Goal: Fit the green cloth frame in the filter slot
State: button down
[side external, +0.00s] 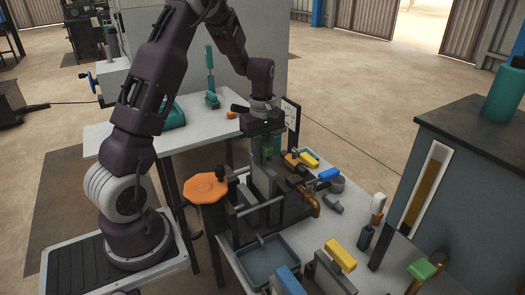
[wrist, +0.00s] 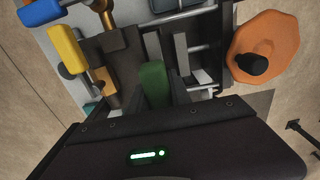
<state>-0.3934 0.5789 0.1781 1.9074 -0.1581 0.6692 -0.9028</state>
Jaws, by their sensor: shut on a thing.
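My gripper (side external: 266,151) points down over the press and is shut on the dark green handle of the green cloth frame (side external: 267,149). In the wrist view the green handle (wrist: 154,80) stands between the fingers. The frame's lower part is mostly hidden by the fingers and nearby plates. The filter press (side external: 240,211) has rails with grey upright plates (side external: 263,181) below my gripper. The plates and rails also show in the wrist view (wrist: 181,58). The filter slot is not clearly visible, and I cannot tell whether the frame is inside it.
An orange octagonal wheel (side external: 206,188) is left of the press. Yellow (side external: 341,254), blue (side external: 290,281) and lighter green (side external: 423,269) handled pieces stand at the front. A blue-grey tray (side external: 268,260) sits before the press. Blue and yellow handled parts crowd its right side.

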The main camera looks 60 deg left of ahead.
jog(key=shift+f, duration=1.45)
jog(key=shift+f, duration=1.55)
jog(key=shift+r, duration=0.6)
jog(key=shift+f, duration=0.5)
jog(key=c, duration=1.1)
grip_release()
jog(key=shift+f, duration=0.1)
